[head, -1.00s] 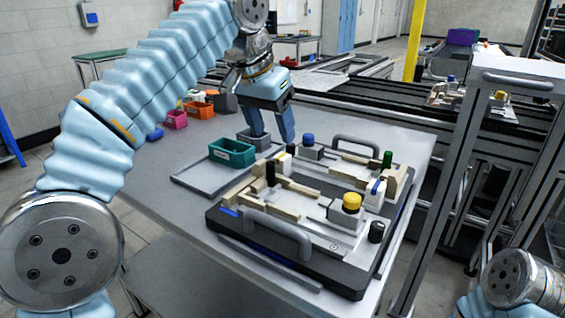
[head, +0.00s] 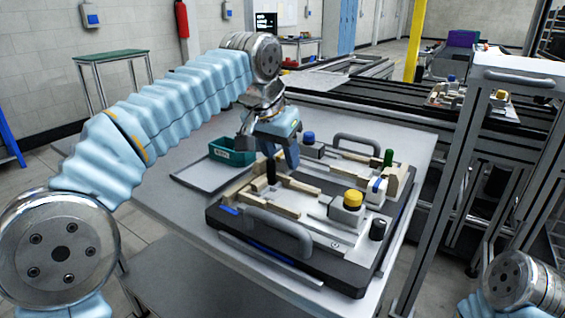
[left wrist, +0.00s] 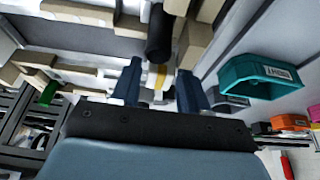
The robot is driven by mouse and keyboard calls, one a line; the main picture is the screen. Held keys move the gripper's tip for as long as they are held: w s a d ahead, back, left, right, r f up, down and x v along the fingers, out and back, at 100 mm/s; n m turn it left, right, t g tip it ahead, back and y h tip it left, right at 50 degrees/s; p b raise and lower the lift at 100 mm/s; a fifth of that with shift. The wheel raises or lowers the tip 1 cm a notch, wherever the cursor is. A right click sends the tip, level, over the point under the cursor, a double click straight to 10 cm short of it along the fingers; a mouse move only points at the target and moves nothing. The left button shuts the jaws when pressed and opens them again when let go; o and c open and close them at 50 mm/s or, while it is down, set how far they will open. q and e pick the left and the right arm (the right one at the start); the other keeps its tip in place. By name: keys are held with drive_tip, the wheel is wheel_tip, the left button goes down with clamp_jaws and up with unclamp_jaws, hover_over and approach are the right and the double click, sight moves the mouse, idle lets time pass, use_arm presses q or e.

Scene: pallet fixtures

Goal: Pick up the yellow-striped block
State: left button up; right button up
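The yellow-striped block (left wrist: 158,76) is pale with a yellow band. In the left wrist view it shows in the gap between the two blue fingers of my left gripper (left wrist: 160,82). The fingers stand apart, with the block seemingly just beyond or between their tips; I cannot tell whether they touch it. In the head view my left gripper (head: 283,160) is over the far left part of the pallet fixture (head: 300,262) and hides the block. My right gripper is out of view; only part of my right arm shows at the lower right.
A black peg (head: 271,171) stands close to the left gripper. A blue-topped block (head: 309,143) and a fixture handle (head: 357,145) are near it. A teal bin (head: 232,151) stands on the table to the left. A yellow-topped block (head: 352,203) sits nearer the front.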

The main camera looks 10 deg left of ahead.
use_arm(q)
drive_tip(key=c, duration=0.7)
